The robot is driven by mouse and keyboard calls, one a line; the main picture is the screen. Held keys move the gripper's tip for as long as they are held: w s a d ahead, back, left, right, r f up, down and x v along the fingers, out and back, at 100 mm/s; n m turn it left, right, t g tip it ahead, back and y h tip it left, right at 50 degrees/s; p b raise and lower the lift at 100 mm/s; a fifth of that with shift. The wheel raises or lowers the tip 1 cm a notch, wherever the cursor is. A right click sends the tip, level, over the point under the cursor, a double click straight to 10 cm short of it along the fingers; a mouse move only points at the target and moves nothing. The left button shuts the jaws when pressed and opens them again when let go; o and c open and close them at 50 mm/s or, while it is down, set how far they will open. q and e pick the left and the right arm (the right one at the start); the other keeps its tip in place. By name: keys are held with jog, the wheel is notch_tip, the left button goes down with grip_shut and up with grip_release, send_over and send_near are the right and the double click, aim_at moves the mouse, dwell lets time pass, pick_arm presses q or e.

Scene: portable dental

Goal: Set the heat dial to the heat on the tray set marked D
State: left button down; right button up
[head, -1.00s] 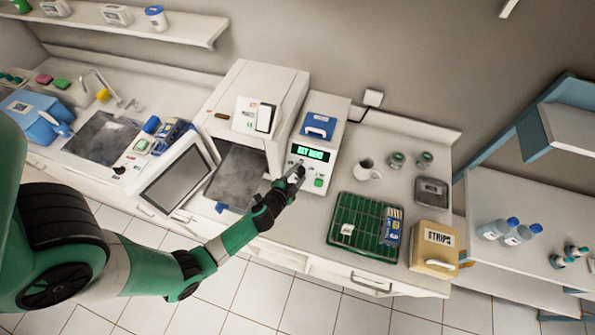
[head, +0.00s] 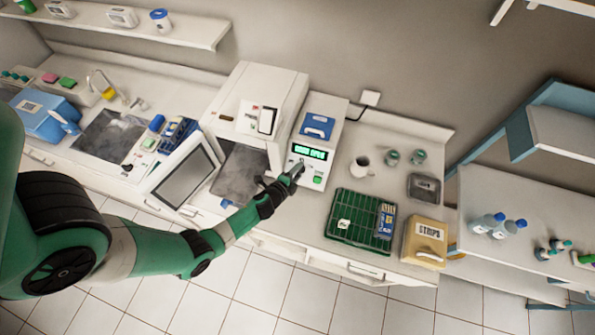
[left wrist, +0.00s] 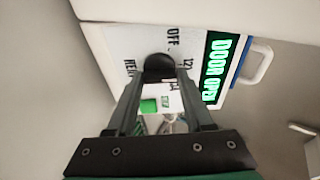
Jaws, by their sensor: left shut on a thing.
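The white device (head: 318,180) on the counter carries a lit green display (head: 309,152), which reads "DOOR OPEN" in the left wrist view (left wrist: 214,68). Its black heat dial (left wrist: 158,67) sits on a white panel printed "OFF" and several numbers, partly hidden by my fingers. My left gripper (head: 294,173) is at the panel, its fingers shut around the dial, as the left wrist view also shows (left wrist: 160,85). A green tray (head: 341,240) with a small white tag and a blue box sits right of the device; the tag's letter is too small to read. My right gripper is not in view.
A green button (head: 318,179) is close beside the dial. A white oven-like unit with an open front (head: 262,110) stands just left. A mug (head: 361,166), a "STRIPS" box (head: 425,242) and small jars are to the right.

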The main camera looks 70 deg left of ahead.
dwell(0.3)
pick_arm(q)
jog(key=shift+c, duration=1.6)
grip_release()
jog(key=p+v, duration=0.3)
jog(key=v, duration=0.8)
jog(key=shift+s+r, duration=0.15)
jog(key=shift+s, duration=0.15)
jog(key=shift+d, duration=0.15)
